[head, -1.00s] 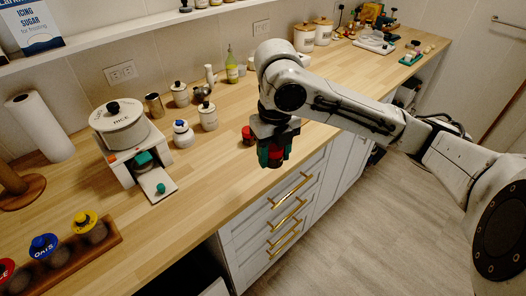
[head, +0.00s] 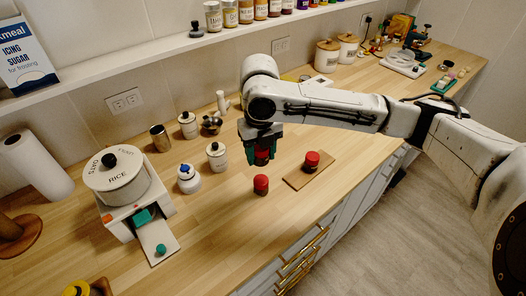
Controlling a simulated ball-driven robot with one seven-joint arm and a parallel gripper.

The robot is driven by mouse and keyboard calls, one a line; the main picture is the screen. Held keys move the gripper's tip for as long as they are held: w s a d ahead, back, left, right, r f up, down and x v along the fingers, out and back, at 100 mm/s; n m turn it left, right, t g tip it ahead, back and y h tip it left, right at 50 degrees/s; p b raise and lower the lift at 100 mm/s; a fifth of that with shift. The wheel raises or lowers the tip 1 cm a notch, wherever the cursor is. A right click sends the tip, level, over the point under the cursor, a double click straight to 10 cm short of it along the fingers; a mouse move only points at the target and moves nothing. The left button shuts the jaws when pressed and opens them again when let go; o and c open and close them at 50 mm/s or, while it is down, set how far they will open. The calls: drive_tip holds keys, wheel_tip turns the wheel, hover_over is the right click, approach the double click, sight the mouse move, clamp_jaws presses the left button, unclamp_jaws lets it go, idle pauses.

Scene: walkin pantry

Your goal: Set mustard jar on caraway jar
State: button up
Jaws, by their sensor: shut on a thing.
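My gripper (head: 262,158) has green fingers and is shut on a small red-lidded jar (head: 262,154), held upright above the counter and partly hidden by the fingers. A second red-lidded jar (head: 261,185) stands upright on the counter just below the gripper in the picture. A third red-lidded jar (head: 312,160) stands on a small wooden board (head: 296,181) to the right. No label can be read, so I cannot tell which jar is mustard and which is caraway. The held jar appears apart from both others.
White canisters (head: 217,157) and a blue-topped white jar (head: 188,179) stand left of the gripper. A spice shelf (head: 180,50) runs along the wall. The counter's front edge lies beyond the board.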

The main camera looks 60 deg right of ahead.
sight(261, 180)
drive_tip(key=shift+f+b, duration=2.45)
drive_tip(key=shift+f, duration=0.9)
drive_tip(key=shift+f+b, duration=0.45)
drive_tip(key=shift+f, duration=0.2)
drive_tip(key=o, duration=1.1)
drive_tip(key=shift+r, duration=0.1)
wheel_tip(261, 180, up, 11)
drive_tip(key=shift+f, duration=0.15)
drive_tip(key=shift+s+f, duration=0.1)
